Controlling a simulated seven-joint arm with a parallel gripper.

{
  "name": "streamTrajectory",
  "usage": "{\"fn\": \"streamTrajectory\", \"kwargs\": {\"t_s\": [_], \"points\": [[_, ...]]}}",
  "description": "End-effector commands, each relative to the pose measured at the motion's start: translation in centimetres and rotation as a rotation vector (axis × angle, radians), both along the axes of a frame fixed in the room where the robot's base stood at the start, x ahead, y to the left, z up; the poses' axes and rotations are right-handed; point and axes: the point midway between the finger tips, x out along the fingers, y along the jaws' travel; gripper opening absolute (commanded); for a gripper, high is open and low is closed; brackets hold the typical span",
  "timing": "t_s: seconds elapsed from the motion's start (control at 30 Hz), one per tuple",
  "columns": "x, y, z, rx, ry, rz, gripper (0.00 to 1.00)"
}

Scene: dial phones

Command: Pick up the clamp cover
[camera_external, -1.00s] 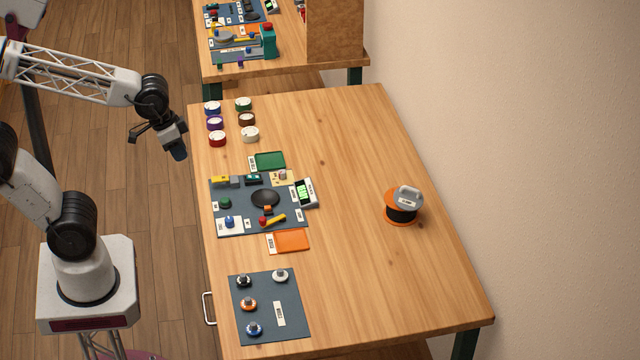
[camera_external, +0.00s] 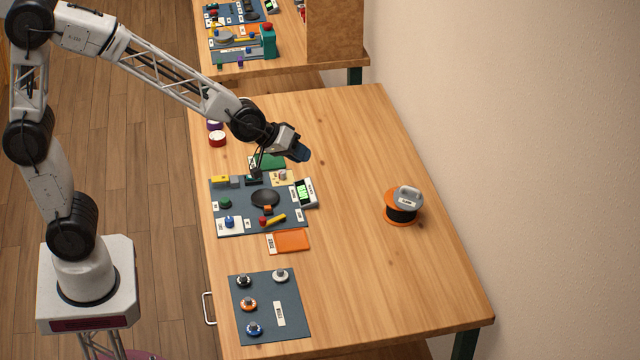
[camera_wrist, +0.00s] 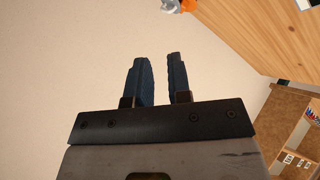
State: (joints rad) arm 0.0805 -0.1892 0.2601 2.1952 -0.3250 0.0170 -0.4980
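A grey cover with a raised handle and a small white label (camera_external: 408,197) sits on top of a black drum with an orange base (camera_external: 390,220), at the right of the table. I take this to be the clamp cover, but its label is too small to read. My gripper (camera_external: 302,153) is in the air above the table's left-middle, up and left of the cover and well apart from it. In the wrist view its two blue fingers (camera_wrist: 158,60) stand apart with nothing between them. Part of the orange base (camera_wrist: 188,6) shows at that view's top edge.
Below my gripper is a dark mat (camera_external: 235,210) with a black dish, knobs and a small display. Green (camera_external: 272,161) and orange (camera_external: 291,240) trays flank it. A second mat (camera_external: 290,330) holds several dials. The table around the drum is clear; a wall stands behind.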

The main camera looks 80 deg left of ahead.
Motion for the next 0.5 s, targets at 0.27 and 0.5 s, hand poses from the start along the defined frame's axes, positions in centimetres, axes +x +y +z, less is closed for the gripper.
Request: {"fn": "streamTrajectory", "kwargs": {"t_s": [0.27,0.5], "points": [[7.4,-0.5,-3.0,-0.115,-0.128,0.166,0.18],[13.0,-0.5,-6.1,-0.209,-0.248,0.309,0.18]]}}
